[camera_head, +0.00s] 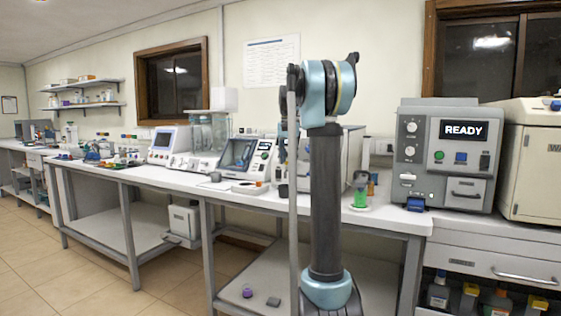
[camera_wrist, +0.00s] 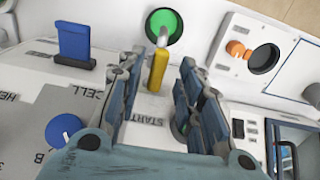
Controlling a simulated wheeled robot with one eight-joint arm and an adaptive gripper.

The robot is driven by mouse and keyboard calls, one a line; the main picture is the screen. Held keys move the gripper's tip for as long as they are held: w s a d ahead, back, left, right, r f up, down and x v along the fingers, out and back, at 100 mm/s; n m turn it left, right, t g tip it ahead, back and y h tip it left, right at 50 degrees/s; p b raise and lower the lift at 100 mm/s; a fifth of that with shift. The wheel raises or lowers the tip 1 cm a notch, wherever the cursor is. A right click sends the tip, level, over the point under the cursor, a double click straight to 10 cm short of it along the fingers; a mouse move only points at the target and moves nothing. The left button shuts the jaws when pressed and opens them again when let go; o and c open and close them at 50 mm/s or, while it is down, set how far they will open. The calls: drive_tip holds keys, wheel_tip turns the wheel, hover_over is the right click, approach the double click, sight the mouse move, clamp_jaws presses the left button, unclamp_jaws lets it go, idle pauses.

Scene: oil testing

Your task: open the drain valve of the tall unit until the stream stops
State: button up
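The tall unit (camera_head: 352,150) stands on the bench, mostly hidden behind my arm in the head view. In the wrist view its top (camera_wrist: 150,136) bears START and CELL lettering and a blue knob (camera_wrist: 65,131). A yellow lever (camera_wrist: 158,72), which looks like the drain valve handle, sits by a pale spout (camera_wrist: 163,36). My gripper (camera_wrist: 158,63) is open, its fingers apart on either side of the lever; contact cannot be told. A green beaker (camera_head: 361,192) stands in front of the unit; its green round (camera_wrist: 170,22) shows under the spout. No stream can be made out.
A blue block (camera_head: 415,204) lies on the bench right of the beaker, before the READY unit (camera_head: 452,155). An instrument with a screen (camera_head: 238,153) stands to the left.

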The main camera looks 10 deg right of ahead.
wheel_tip(320, 180, up, 12)
idle(0.7)
drive_tip(key=s+a+f+n+t, duration=0.1)
drive_tip(key=s+f+n, duration=0.1)
drive_tip(key=s+f, duration=0.8)
drive_tip(key=s+a+f+n, duration=0.15)
drive_tip(key=s+f, duration=0.45)
drive_tip(key=s, duration=0.8)
drive_tip(key=s+f+n, duration=0.2)
drive_tip(key=s+f, duration=0.8)
drive_tip(key=f, duration=0.3)
drive_tip(key=s+f+n+t, duration=0.1)
drive_tip(key=s+f, duration=0.9)
drive_tip(key=f, duration=0.3)
drive_tip(key=shift+s+a+f+n, duration=0.25)
drive_tip(key=shift+s+f+n, duration=0.1)
drive_tip(key=shift+f, duration=0.05)
